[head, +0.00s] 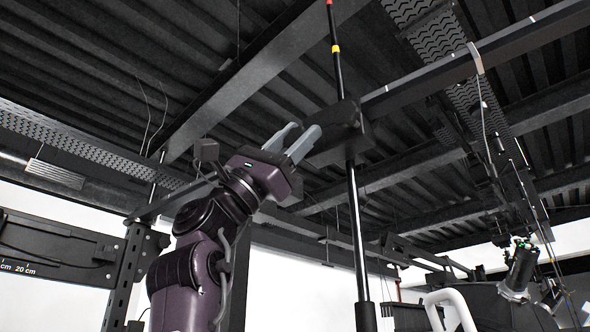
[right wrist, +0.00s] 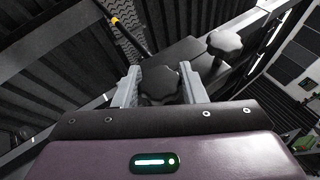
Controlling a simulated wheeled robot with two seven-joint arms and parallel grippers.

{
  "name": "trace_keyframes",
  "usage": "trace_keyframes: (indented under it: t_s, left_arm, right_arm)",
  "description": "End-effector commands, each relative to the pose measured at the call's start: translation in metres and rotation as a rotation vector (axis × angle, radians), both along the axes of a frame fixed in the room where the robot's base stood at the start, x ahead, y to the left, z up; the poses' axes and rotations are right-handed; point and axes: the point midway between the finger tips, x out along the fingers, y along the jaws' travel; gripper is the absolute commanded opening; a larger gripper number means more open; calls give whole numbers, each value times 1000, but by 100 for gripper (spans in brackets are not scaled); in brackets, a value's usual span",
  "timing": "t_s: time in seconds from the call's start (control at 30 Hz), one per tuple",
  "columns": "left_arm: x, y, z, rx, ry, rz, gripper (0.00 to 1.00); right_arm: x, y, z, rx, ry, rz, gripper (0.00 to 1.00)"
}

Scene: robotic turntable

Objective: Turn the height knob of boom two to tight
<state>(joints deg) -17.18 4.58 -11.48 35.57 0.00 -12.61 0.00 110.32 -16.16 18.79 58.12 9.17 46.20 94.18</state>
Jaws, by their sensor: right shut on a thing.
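My right gripper (head: 296,138) is raised on its purple arm to the clamp block (head: 352,128), where a dark boom (head: 425,82) meets an upright black post (head: 356,230). In the right wrist view, the two grey fingers of the gripper (right wrist: 160,84) are shut on a black lobed knob (right wrist: 160,80), one on each side. A second black lobed knob (right wrist: 224,42) stands on the block to the right, clear of the fingers. No label shows which boom this is. My left gripper is not in view.
The post rises above the block with yellow and red bands (head: 334,48). A cable (head: 484,100) hangs from the boom at the right. A camera-like device (head: 520,268) stands at the lower right. Dark beams cross overhead. A rack upright (head: 122,272) stands at the left.

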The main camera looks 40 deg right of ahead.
Motion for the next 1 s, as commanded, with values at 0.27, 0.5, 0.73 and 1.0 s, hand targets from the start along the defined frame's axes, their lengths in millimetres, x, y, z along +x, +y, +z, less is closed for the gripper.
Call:
trace_keyframes:
  t_s: [0.27,0.5,0.73,1.0]
  left_arm:
    - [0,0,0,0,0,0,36]
    - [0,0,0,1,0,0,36]
    - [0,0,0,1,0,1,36]
    - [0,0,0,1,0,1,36]
  right_arm:
    - [0,0,0,11,-64,1,15]
    - [0,0,0,13,-71,0,15]
    - [0,0,0,14,-71,-1,45]
    - [0,0,0,14,-71,-1,57]
